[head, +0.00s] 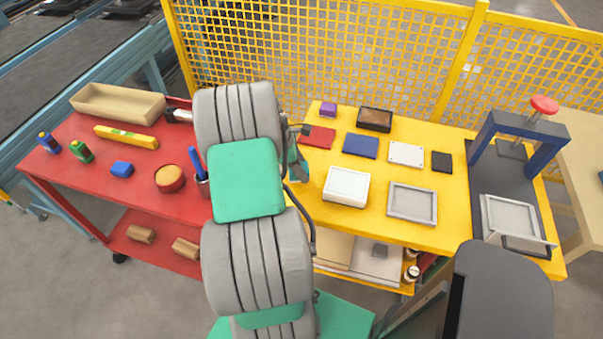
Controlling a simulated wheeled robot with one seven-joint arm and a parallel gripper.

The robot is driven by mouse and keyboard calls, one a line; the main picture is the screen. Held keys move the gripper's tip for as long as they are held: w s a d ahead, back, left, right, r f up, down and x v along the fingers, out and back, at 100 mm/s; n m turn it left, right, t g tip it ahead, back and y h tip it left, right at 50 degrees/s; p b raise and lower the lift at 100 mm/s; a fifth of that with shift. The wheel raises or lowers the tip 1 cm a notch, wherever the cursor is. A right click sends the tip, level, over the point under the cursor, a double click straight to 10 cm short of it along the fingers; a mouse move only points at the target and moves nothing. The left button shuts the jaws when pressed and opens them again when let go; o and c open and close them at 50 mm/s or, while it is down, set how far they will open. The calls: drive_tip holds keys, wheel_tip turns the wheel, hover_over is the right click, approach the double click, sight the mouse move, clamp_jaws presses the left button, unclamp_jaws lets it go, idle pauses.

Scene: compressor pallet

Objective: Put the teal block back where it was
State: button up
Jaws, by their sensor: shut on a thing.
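My arm stands in the middle of the head view and hides the space behind it. My gripper's fingers are hidden behind my arm links, so I cannot see them or anything between them. A small teal-blue patch shows at the right edge of my arm, above the yellow table (460,150). I cannot tell whether it is the teal block or part of my wrist. No other teal block shows on the yellow table or on the red cart (70,150).
The cart holds a beige tray (118,104), blue block (121,169) and round tub (169,178). A yellow fence (400,50) stands behind.

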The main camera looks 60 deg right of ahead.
drive_tip(key=shift+d+f+p, duration=0.15)
drive_tip(key=shift+f+p, duration=0.2)
drive_tip(key=shift+f, duration=1.35)
drive_tip(key=shift+f, duration=0.1)
drive_tip(key=o, duration=1.3)
